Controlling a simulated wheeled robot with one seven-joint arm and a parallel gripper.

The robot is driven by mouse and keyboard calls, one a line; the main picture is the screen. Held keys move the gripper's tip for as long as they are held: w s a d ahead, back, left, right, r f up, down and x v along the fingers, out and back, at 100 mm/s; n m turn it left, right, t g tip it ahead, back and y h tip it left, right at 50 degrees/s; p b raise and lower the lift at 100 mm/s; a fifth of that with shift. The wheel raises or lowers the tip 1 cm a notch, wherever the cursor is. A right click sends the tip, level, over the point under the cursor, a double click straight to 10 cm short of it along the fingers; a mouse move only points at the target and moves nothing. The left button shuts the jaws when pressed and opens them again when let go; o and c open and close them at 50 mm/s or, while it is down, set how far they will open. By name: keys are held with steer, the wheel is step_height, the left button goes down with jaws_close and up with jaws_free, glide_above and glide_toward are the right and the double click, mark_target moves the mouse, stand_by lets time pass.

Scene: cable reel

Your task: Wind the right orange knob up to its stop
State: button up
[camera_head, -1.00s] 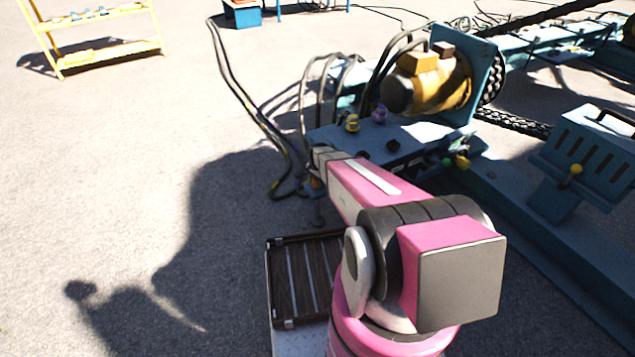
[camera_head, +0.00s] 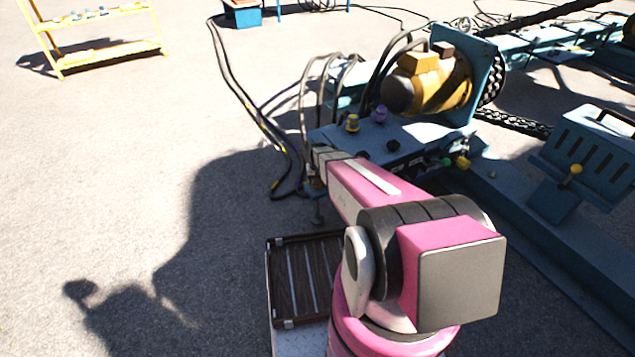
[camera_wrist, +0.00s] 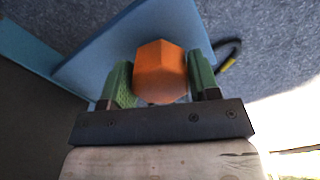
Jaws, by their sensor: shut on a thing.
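In the wrist view an orange knob (camera_wrist: 161,68) with flat faceted sides sits between the two green fingers of my gripper (camera_wrist: 160,82). The gripper is shut on it, one finger on each side. A blue panel (camera_wrist: 95,62) lies behind the knob. In the head view my pink arm reaches to the near left end of the blue machine bench (camera_head: 420,138). The arm hides most of the gripper and the knob there. I cannot tell the knob's turn angle or see its stop.
A slotted blue box (camera_head: 590,150) stands at right. Open ground lies to the left.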

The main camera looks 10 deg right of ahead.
steer(key=shift+n, duration=2.1)
steer(key=o, duration=0.9)
steer(key=shift+r, duration=0.1)
step_height(320, 180, up, 11)
steer(key=shift+f, duration=0.2)
steer(key=s+r+m, duration=0.1)
steer(key=s+r, duration=0.3)
steer(key=s, duration=0.3)
steer(key=s+r+m, duration=0.1)
steer(key=s+r, duration=0.4)
steer(key=s, duration=0.2)
steer(key=s+r+m, duration=0.1)
steer(key=s+r, duration=0.4)
steer(key=s, duration=0.2)
steer(key=shift+s+m, duration=0.2)
steer(key=shift+m, duration=0.1)
